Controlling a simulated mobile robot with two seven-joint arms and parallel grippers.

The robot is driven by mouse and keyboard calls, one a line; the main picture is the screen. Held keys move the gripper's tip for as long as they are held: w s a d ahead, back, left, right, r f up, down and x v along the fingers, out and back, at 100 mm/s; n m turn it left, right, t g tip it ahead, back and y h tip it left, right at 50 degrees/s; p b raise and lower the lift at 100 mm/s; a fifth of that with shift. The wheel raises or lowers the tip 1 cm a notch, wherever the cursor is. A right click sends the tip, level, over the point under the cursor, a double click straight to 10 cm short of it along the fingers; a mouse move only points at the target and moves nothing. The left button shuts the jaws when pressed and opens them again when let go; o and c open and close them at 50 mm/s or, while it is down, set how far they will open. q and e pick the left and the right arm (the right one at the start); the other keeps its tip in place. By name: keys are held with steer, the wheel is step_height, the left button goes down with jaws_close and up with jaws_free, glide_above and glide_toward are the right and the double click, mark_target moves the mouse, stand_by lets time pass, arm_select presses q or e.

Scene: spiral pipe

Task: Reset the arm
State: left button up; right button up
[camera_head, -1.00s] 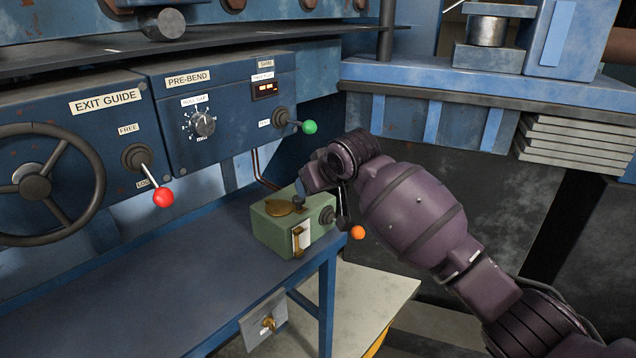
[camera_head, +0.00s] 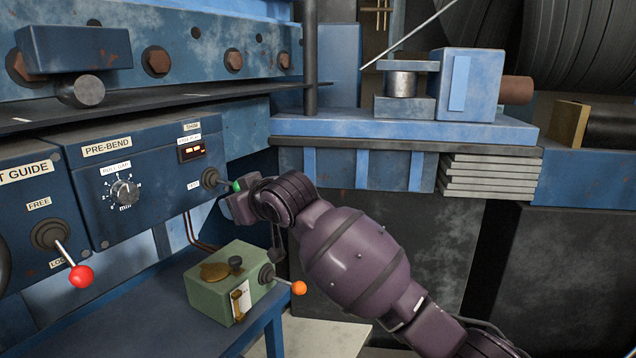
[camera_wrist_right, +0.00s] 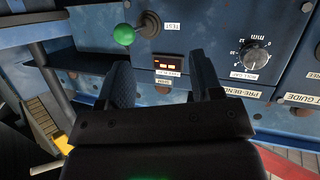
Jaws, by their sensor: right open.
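My right arm comes in from the right, and its gripper (camera_head: 238,207) is beside the green-knobbed TEST lever (camera_head: 237,186) on the PRE-BEND panel (camera_head: 130,175). In the right wrist view the gripper (camera_wrist_right: 162,80) has its two fingers apart with nothing between them. The green knob (camera_wrist_right: 123,35) shows there beyond the fingers, to their left, and looks clear of them. In the head view the wrist partly hides the fingers, so contact cannot be told. My left gripper is in neither view.
A green box (camera_head: 225,290) with an orange-knobbed lever (camera_head: 299,288) sits on the blue bench (camera_head: 170,325) below the arm. A red-knobbed lever (camera_head: 81,276) is at left. A blue shelf (camera_head: 400,127) juts out behind the arm. A dark ledge (camera_head: 180,100) runs above the panels.

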steer(key=s+d+f+m+t+h, duration=0.2)
steer(key=s+d+f+m+t, duration=0.15)
steer(key=d+f, duration=0.85)
steer(key=s+d+f+m+t+h, duration=0.3)
steer(key=d+f, duration=0.4)
steer(key=d, duration=0.9)
steer(key=s+d+f+m+g+h, duration=0.1)
steer(key=s+d+f, duration=0.4)
steer(key=s+f, duration=0.2)
steer(key=s+d+f+m+g+h, duration=0.1)
steer(key=s+d+f+g+h, duration=0.1)
steer(key=s+d+f, duration=0.3)
steer(key=s+d+f+m+g+h, duration=0.1)
steer(key=s+d+f, duration=0.4)
steer(key=s+f, duration=0.6)
steer(key=s+h, duration=0.1)
steer(key=s, duration=0.4)
steer(key=shift+s+d+f+g, duration=0.15)
steer(key=shift+d+f+g, duration=0.05)
steer(key=shift+d+g, duration=0.15)
